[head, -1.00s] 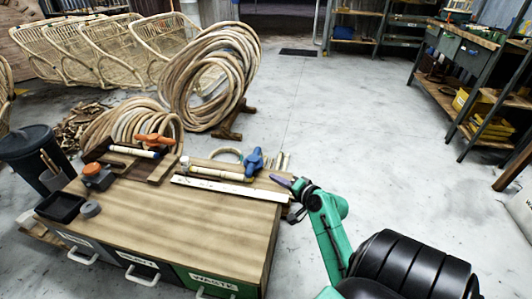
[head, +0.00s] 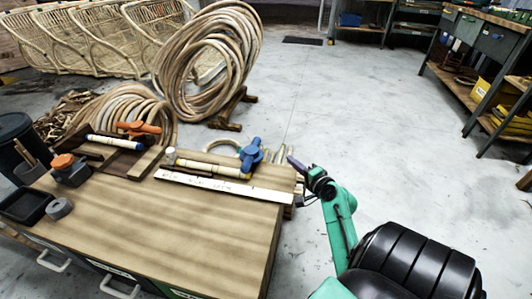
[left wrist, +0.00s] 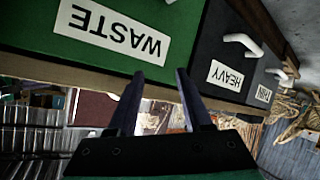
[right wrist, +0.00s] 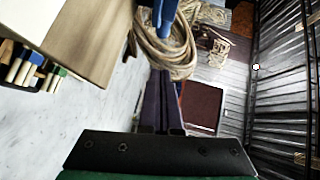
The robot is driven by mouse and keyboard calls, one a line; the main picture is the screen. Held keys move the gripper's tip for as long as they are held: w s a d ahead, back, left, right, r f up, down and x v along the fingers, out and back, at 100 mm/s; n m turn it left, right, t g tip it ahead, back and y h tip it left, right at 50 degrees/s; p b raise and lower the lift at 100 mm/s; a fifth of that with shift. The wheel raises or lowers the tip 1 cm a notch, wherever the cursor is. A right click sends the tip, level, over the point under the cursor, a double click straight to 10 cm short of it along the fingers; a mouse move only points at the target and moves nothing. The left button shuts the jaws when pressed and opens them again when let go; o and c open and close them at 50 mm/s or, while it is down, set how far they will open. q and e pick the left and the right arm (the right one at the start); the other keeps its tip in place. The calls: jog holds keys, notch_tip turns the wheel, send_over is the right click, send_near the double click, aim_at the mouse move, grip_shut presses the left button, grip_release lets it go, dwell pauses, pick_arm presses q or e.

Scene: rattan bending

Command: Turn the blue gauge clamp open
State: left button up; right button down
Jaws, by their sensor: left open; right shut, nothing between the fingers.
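The blue gauge clamp (head: 250,155) stands at the back right of the wooden bench, by the end of a pale rattan pole (head: 212,170). My right gripper (head: 292,162) is shut and empty, just right of the clamp with a small gap in the head view. In the right wrist view, the blue clamp (right wrist: 167,12) shows at the top edge, just beyond the shut fingertips (right wrist: 159,74). Its far part is cut off there. My left gripper (left wrist: 154,78) is open and empty in front of the drawers labelled WASTE, HEAVY and THIN; the head view does not show it.
An orange clamp (head: 138,128) with another pole is left of the blue one. A white rule (head: 222,186) lies in front of the pole. A black tray (head: 24,206) is at the bench's left. A large rattan coil (head: 208,60) stands behind. Floor at the right is open.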

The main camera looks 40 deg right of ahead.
aim_at(252, 157)
jog(key=shift+w, duration=0.15)
pick_arm(q)
jog(key=shift+t, duration=0.3)
notch_tip(252, 157, down, 4)
jog(key=b, duration=0.3)
jog(key=shift+d, duration=0.15)
pick_arm(e)
jog(key=a+x, duration=0.2)
jog(key=x, duration=1)
jog(key=shift+w+a+f, duration=0.15)
jog(key=shift+w+a, duration=0.2)
jog(key=shift+w, duration=0.2)
pick_arm(q)
jog(key=shift+s+f+b, duration=0.1)
jog(key=shift+f+b, duration=0.1)
jog(key=shift+b, duration=0.2)
pick_arm(e)
jog(key=shift+f, duration=0.1)
